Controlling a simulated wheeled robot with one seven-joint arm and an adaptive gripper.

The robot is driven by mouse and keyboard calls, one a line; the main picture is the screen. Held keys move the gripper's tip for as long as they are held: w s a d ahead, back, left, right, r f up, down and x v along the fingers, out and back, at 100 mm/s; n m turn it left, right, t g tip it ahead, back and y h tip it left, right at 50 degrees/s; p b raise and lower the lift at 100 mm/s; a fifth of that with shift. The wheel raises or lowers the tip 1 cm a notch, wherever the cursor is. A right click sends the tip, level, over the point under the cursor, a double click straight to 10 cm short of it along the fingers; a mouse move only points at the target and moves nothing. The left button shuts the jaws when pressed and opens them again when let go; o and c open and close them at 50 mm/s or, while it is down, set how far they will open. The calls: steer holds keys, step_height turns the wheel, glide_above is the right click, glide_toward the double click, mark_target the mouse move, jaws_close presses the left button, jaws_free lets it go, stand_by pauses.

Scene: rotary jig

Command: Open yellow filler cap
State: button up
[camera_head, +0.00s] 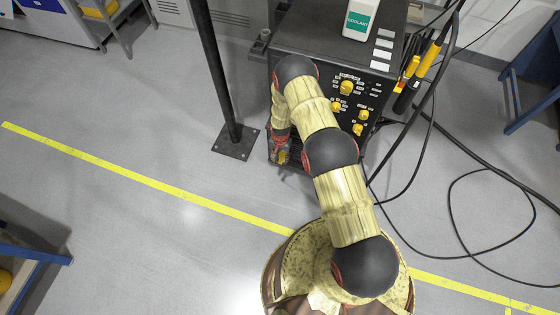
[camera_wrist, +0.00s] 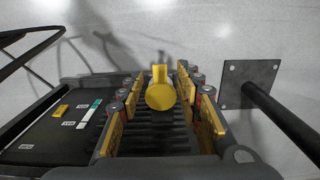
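The yellow filler cap (camera_wrist: 160,97) is in the middle of the wrist view, round with a short yellow piece extending towards the top of the picture. My gripper (camera_wrist: 162,86) is open, with its yellow-padded fingers on either side of the cap and a visible gap on both sides. In the head view my gripper (camera_head: 281,156) hangs low beside the lower left front of the black machine (camera_head: 330,42). The cap cannot be made out clearly there, as my arm and gripper cover that area.
A black post on a floor plate (camera_head: 236,143) stands close left of my gripper; its plate (camera_wrist: 248,84) shows at right in the wrist view. The machine front carries yellow knobs (camera_head: 347,87). A coolant bottle (camera_head: 360,20) stands on top. Black cables (camera_head: 455,215) lie at right.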

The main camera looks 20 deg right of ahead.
steer(key=shift+f, duration=1.2)
steer(key=shift+c, duration=1)
jaws_close()
